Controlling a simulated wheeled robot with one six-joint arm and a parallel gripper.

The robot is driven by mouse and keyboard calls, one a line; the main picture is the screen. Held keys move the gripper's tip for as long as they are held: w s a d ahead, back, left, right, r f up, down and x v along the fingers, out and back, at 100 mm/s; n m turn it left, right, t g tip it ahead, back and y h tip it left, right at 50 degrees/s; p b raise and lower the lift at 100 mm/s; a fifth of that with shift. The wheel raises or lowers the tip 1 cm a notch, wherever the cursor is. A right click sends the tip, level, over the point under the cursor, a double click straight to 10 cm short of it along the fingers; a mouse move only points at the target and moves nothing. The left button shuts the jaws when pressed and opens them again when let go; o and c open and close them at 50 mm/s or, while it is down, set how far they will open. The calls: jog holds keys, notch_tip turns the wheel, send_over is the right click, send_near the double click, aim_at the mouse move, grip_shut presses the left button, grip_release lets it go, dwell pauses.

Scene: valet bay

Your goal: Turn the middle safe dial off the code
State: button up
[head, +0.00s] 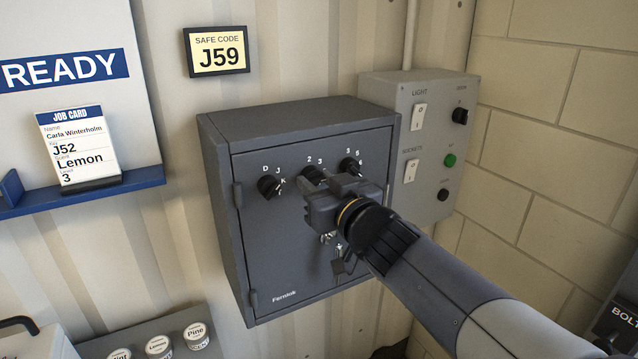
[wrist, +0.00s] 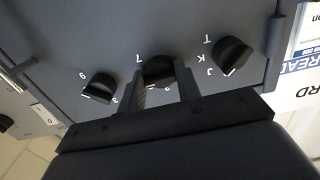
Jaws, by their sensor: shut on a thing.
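The dark grey safe (head: 225,165) hangs on the wall with three black dials in a row. The middle dial (head: 311,173) is mostly hidden behind my gripper (head: 322,180); the numbers 2 and 3 show above it. In the wrist view my gripper (wrist: 161,76) has one finger on each side of the middle dial (wrist: 158,68) and is shut on it. A 7 shows beside that dial; its pointer is hard to read. The left dial (head: 268,187) has letters around it, and the right dial (head: 349,166) has numbers; both are clear of the jaws.
A framed safe code card (head: 217,57) above reads J59. A grey switch box (head: 432,110) is close at the safe's right. Keys (head: 342,264) hang on the safe door below my gripper. A job card (head: 77,150) stands on a blue shelf (head: 140,179) at the left.

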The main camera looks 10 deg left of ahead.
jog(key=shift+c, duration=1.2)
jog(key=n+b, duration=0.1)
jog(key=n, duration=0.3)
jog(key=n+b, duration=0.1)
jog(key=n, duration=0.3)
jog(key=shift+n, duration=0.3)
jog(key=o, duration=1)
jog(key=shift+c, duration=0.2)
jog(key=shift+d, duration=0.1)
